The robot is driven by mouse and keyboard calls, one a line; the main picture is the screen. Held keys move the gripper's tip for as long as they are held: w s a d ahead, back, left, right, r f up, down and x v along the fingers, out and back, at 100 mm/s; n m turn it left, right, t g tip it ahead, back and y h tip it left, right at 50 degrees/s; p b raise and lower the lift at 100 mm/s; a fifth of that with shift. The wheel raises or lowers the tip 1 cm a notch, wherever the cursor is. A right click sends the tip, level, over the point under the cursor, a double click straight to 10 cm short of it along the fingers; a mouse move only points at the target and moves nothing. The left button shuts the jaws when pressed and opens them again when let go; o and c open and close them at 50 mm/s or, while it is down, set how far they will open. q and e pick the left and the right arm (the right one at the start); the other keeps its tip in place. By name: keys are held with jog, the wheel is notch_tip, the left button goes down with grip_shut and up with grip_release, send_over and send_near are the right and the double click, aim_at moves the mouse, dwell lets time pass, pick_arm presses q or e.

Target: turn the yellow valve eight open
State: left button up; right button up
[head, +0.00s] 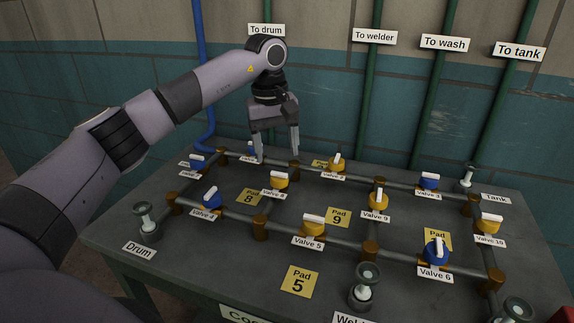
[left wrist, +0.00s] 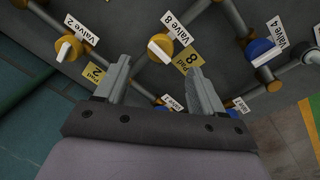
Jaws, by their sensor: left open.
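The yellow valve eight (head: 279,182) sits on a short pipe beside the Pad 8 label (head: 250,195). Its white handle appears to lie across the pipe. In the left wrist view, valve eight (left wrist: 160,48) shows beyond the fingers, with its label beside it. My left gripper (head: 278,156) is open and empty, pointing down over the back of the bench, just behind valve eight in the head view. Its fingers do not touch the handle. In the left wrist view, the open fingers (left wrist: 158,80) are spread wide apart. My right gripper is not in view.
Blue valves and other yellow ones, such as valve 9 (head: 378,199) and valve 5 (head: 313,227), stand close around on the pipes. The grey bench (head: 200,248) carries the pipework. Green pipes (head: 370,90) rise along the wall behind.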

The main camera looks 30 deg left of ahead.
aim_at(278, 174)
pick_arm(q)
jog(key=f, duration=0.6)
jog(key=shift+d+f, duration=0.2)
jog(key=shift+f, duration=0.15)
jog(key=c, duration=1)
